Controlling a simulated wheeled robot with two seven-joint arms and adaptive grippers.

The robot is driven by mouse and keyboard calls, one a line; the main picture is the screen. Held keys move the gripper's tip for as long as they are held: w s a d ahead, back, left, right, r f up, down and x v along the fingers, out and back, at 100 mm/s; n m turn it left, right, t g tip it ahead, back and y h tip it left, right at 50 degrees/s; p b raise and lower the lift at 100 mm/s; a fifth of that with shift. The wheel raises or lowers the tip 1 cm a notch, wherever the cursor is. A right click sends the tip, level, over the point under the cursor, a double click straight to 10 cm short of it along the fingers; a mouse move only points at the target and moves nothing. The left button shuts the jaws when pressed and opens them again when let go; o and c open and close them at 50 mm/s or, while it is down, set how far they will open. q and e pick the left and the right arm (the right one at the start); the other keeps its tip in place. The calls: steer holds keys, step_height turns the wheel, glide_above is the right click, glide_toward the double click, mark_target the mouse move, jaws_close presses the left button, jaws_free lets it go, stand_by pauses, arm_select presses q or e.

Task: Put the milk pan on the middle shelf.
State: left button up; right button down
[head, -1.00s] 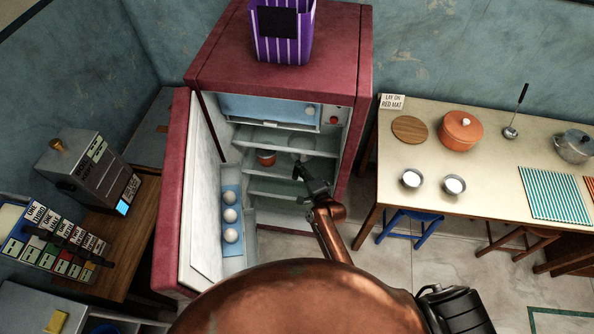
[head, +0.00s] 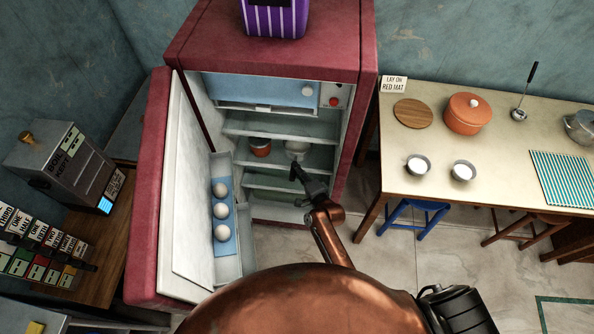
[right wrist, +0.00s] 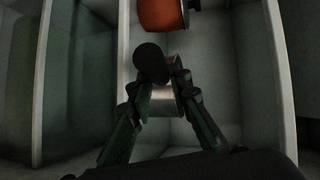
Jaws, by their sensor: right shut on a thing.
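My right gripper (head: 296,172) reaches into the open fridge and is shut on the handle of the milk pan (head: 297,148). The pan is small and pale silver, and looks upright at the height of the middle shelf (head: 279,156), to the right of an orange pot (head: 260,148). I cannot tell whether its base touches the shelf. In the right wrist view, the gripper (right wrist: 158,75) closes on a dark handle, with part of the silver pan (right wrist: 165,103) showing between the fingers. My left gripper is out of view.
The orange pot also shows in the right wrist view (right wrist: 162,15), close to the held pan. The fridge door (head: 150,200) stands open at the left, with eggs (head: 221,208) in its rack. A table (head: 395,160) with pots and bowls stands to the right.

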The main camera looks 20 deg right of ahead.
steer(key=shift+r, duration=0.2)
steer(key=c, duration=2.2)
jaws_free()
steer(key=shift+f, duration=0.25)
steer(key=shift+c, duration=0.2)
steer(key=o, duration=0.5)
steer(key=shift+r, duration=0.1)
steer(key=p+v, duration=0.2)
steer(key=v, duration=1)
steer(key=shift+p, duration=0.35)
